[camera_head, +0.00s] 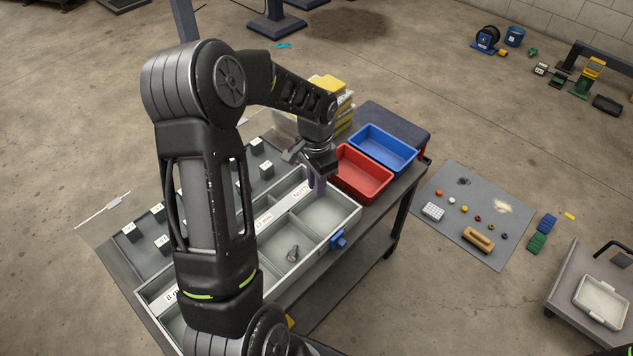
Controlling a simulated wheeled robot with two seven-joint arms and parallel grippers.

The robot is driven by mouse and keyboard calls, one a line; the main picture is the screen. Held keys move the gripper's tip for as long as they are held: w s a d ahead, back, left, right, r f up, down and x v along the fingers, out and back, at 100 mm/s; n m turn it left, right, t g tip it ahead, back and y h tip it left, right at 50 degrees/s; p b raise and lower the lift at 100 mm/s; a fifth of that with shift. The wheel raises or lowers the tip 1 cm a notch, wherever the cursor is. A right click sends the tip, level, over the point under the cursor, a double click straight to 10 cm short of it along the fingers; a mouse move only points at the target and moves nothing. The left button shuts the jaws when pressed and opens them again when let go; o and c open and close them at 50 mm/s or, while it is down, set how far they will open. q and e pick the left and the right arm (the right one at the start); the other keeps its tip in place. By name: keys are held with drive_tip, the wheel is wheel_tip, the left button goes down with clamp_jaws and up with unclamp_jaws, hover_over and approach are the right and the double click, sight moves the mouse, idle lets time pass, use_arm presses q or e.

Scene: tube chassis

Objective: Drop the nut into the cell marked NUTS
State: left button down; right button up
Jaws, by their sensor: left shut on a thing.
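My left arm comes in from the left and reaches over a grey sorting tray (345,222) on a cart. My left gripper (318,186) points down at the tray's far end, over or in the cell beside the NUTS label (300,191). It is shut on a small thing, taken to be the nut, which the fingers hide. I cannot tell the exact height of the fingertips. The NUTS cell is partly covered by the gripper. My right gripper is not in view.
A bolt (293,253) lies in a nearer cell. A red bin (362,174) and a blue bin (384,149) stand just beyond. Yellow boxes (328,86) are stacked behind. Small blocks (134,232) lie at left.

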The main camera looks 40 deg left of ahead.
use_arm(q)
drive_tip(key=shift+f+b, duration=2.1)
drive_tip(key=shift+f, duration=0.85)
drive_tip(key=c, duration=1.2)
unclamp_jaws()
drive_tip(key=shift+c, duration=0.2)
drive_tip(key=shift+r, duration=0.2)
wheel_tip(320, 180, up, 8)
drive_tip(key=shift+f, duration=0.25)
